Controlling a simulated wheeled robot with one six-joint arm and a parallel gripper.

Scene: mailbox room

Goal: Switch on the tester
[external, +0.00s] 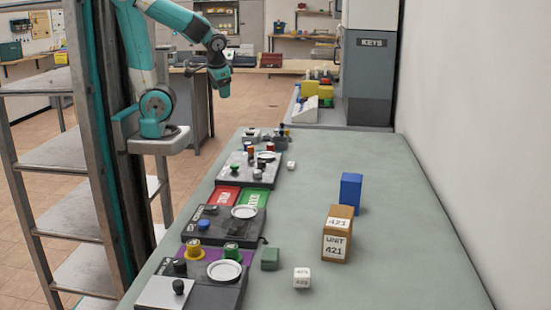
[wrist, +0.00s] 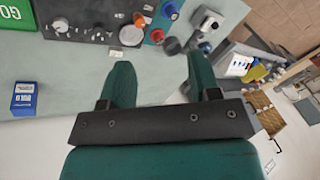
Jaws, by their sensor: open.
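I cannot tell from any label which device is the tester. Several control panels line the left side of the table. The near panel (external: 211,296) has a black knob (external: 178,287) and a white round disc (external: 224,270). The middle dark panel (external: 223,232) has a blue knob (external: 206,223) and a white disc (external: 244,212). The far panel (external: 237,177) carries small coloured knobs. My gripper (external: 222,88) hangs above and beyond the far panel, apart from it. In the wrist view my gripper (wrist: 158,64) is open and empty; a dark panel (wrist: 82,18) with knobs lies beyond its fingers.
A grey KEYS cabinet (external: 368,85) stands behind. The right side of the table is mostly clear.

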